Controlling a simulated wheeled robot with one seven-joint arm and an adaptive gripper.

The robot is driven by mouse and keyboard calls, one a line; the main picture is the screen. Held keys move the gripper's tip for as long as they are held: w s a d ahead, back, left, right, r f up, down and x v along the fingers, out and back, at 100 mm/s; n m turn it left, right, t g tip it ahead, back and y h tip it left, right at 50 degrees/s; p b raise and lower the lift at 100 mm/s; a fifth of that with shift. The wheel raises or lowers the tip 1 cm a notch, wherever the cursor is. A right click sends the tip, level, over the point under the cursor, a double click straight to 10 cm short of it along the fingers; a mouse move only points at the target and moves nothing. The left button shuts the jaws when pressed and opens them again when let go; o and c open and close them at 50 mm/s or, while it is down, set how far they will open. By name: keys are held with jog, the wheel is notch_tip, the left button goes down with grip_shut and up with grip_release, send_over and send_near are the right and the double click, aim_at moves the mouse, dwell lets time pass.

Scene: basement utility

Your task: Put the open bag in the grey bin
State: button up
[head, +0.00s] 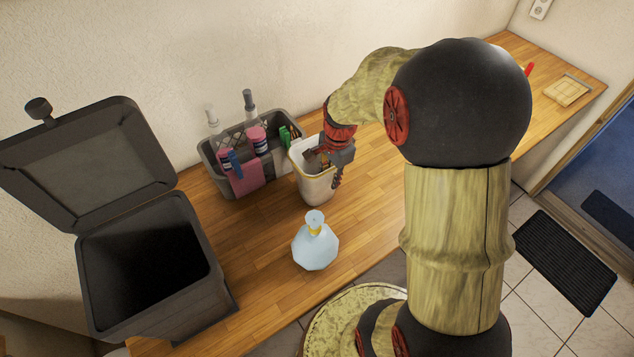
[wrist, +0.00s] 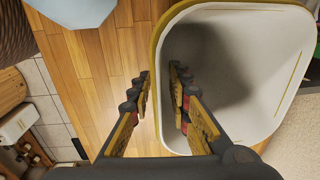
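The open bag, a white box-shaped holder with a yellow rim (head: 313,187), stands upright on the wooden counter, right of the grey caddy. In the wrist view its open mouth and pale inside (wrist: 235,70) fill the right side. My gripper (head: 335,158) is at its right rim.
A grey caddy (head: 212,165) with bottles, sponges and a pink cloth stands between bin and bag, against the wall. A pale blue bottle (head: 315,250) stands in front of the bag. The counter between bottle and bin is clear.

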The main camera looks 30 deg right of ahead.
grip_shut()
dwell(0.6)
